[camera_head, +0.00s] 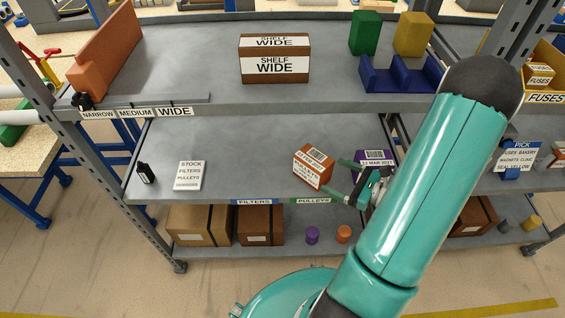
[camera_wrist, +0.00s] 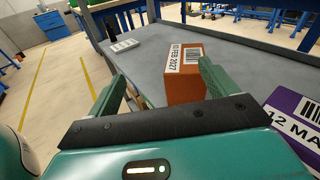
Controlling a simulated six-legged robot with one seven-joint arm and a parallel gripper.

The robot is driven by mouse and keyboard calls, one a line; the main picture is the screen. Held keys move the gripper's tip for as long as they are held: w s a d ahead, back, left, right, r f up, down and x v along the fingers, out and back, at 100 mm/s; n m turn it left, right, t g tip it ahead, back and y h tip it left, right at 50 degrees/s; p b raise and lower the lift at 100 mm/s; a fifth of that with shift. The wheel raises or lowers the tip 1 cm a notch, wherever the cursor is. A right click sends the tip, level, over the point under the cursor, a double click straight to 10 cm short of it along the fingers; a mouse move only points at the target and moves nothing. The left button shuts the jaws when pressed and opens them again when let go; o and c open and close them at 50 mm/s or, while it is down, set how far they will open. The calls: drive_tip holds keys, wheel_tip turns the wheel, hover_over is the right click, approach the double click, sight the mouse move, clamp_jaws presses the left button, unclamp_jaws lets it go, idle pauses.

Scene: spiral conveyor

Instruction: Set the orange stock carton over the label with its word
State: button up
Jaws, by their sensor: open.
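The orange stock carton (camera_head: 308,172) stands turned at an angle on the middle shelf, with a white label on its top and one on its front. In the wrist view the carton (camera_wrist: 184,90) shows a barcode and a date reading FEB 2027. My gripper (camera_head: 329,175) is open, its fingers pointing at the carton from the right. In the wrist view the fingers of my gripper (camera_wrist: 160,82) are spread about the carton's near part; contact cannot be told. The shelf edge below carries a blue FILTERS label (camera_head: 253,202) and a green PULLEYS label (camera_head: 313,200).
A purple carton (camera_head: 376,156) stands close to the right of my gripper. Middle shelf space between card and orange carton is clear.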

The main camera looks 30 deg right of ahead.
drive_tip(key=s+a+r+n+g+y, duration=0.1)
drive_tip(key=a+r+n+g, duration=0.5)
drive_tip(key=a+n, duration=0.25)
drive_tip(key=a+r+n+g, duration=0.5)
drive_tip(key=a+n+g, duration=0.2)
drive_tip(key=a+n, duration=0.15)
drive_tip(key=s+a+r+n+t+h, duration=0.2)
drive_tip(key=r+n+h, duration=0.2)
drive_tip(key=r+n, duration=0.2)
drive_tip(key=s+a+r+n+t+h, duration=0.1)
drive_tip(key=s+a+r+n+h, duration=0.1)
drive_tip(key=r+n+h, duration=0.3)
wheel_tip(320, 180, up, 2)
drive_tip(key=shift+a+r+n+t, duration=0.15)
drive_tip(key=shift+a+n+t, duration=0.3)
drive_tip(key=shift+a, duration=0.35)
